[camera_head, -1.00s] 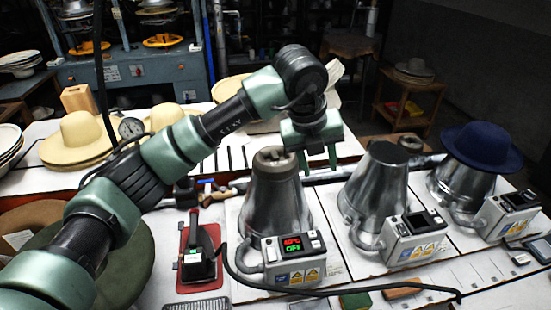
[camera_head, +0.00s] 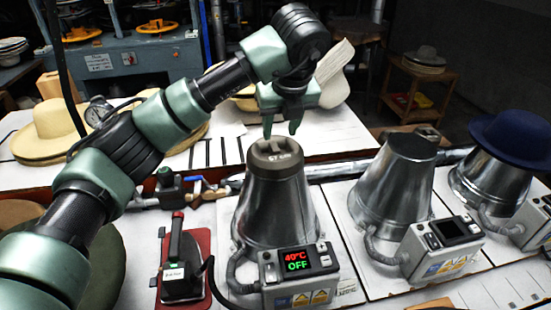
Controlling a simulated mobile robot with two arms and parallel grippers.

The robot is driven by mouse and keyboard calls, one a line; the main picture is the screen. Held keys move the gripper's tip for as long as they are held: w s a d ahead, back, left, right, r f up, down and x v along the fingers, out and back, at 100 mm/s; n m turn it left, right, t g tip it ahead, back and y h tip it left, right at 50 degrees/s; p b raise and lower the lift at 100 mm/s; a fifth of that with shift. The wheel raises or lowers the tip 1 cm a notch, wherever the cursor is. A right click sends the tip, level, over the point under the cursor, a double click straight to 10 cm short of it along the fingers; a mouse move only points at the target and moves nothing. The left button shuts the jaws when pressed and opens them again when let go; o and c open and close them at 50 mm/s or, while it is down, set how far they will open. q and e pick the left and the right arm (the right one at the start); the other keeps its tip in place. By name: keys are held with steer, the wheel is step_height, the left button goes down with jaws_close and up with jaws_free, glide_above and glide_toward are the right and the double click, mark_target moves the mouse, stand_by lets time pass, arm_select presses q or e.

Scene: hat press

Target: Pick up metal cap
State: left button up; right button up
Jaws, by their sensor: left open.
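The metal cap (camera_head: 275,158) is a grey-brown round piece with a raised bar on top. It sits on the top of the nearest silver cone-shaped press (camera_head: 277,212), whose display reads 40°C and OFF. My left gripper (camera_head: 281,130) is open and points down just above the cap, with its two fingers apart and nothing between them. The fingertips look close to the cap's top; I cannot tell the exact gap. My right gripper is not in view.
Two more cone presses stand to the right, a bare one (camera_head: 398,185) and one under a navy hat (camera_head: 514,138). An iron (camera_head: 183,265) on a red pad stands left of the nearest press. Straw hats (camera_head: 48,132) lie on the back table.

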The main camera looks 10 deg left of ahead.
mark_target(275, 148)
arm_select(q)
steer(key=shift+w+a+f, duration=0.1)
steer(key=shift+w+f, duration=0.15)
steer(key=shift+f, duration=0.15)
steer(key=shift+w+f+p, duration=0.1)
steer(key=shift+f+p, duration=0.25)
steer(key=shift+p, duration=0.05)
steer(key=shift+a+f+p, duration=0.25)
steer(key=shift+f+p, duration=0.35)
steer(key=shift+f, duration=0.05)
steer(key=p+x, duration=0.1)
steer(key=x, duration=0.1)
steer(key=p+x, duration=0.1)
steer(key=x, duration=0.1)
steer(key=shift+w+r, duration=0.15)
steer(key=shift+w, duration=0.05)
steer(key=shift+w+a+f, duration=0.1)
steer(key=shift+w+f, duration=0.05)
steer(key=shift+f, duration=0.3)
steer(key=shift+c, duration=0.3)
jaws_close()
